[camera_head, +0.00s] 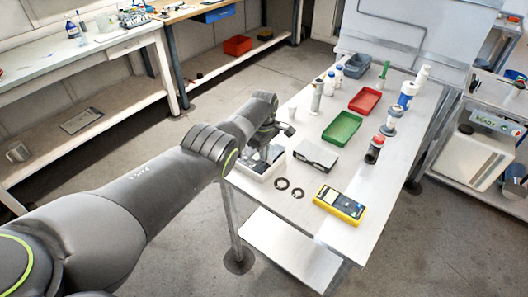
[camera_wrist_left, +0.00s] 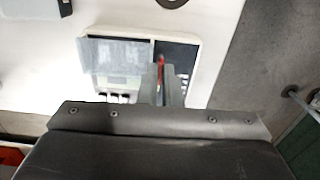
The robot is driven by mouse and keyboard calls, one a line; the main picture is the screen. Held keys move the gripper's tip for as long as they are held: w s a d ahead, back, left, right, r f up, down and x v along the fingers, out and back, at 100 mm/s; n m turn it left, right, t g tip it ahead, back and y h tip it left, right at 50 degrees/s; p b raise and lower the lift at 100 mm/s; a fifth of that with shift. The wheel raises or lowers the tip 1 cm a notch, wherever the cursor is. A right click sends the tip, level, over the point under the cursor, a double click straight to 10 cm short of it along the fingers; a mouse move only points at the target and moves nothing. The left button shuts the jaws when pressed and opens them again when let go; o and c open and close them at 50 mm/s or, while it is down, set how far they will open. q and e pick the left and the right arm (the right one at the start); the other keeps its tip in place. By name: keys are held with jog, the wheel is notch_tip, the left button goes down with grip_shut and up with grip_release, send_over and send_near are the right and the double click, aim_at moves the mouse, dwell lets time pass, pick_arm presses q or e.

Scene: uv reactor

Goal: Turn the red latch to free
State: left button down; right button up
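The white reactor box (camera_wrist_left: 203,60) lies on the near left part of the table and also shows in the head view (camera_head: 252,172), partly hidden by my left arm. In the left wrist view it has a greyish see-through panel (camera_wrist_left: 112,52) and a dark section to its right. The red latch (camera_wrist_left: 161,63) shows as a thin upright red strip at that dark section. My left gripper (camera_wrist_left: 162,78) reaches down over the box, its fingers close together with the red strip between them. It also shows in the head view (camera_head: 268,152). My right gripper is not in view.
A dark-topped box (camera_head: 315,153), two black rings (camera_head: 290,188) and a yellow meter (camera_head: 340,204) lie close by on the table. Green (camera_head: 342,129) and red (camera_head: 365,101) trays and several bottles stand farther back.

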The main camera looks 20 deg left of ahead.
pick_arm(q)
jog(key=shift+w+r, duration=0.15)
jog(key=c, duration=1.6)
grip_release()
jog(key=shift+r, duration=0.15)
notch_tip(320, 180, up, 6)
jog(key=p, duration=0.3)
notch_tip(320, 180, up, 11)
jog(key=shift+f+b, duration=0.1)
jog(key=shift+b, duration=0.85)
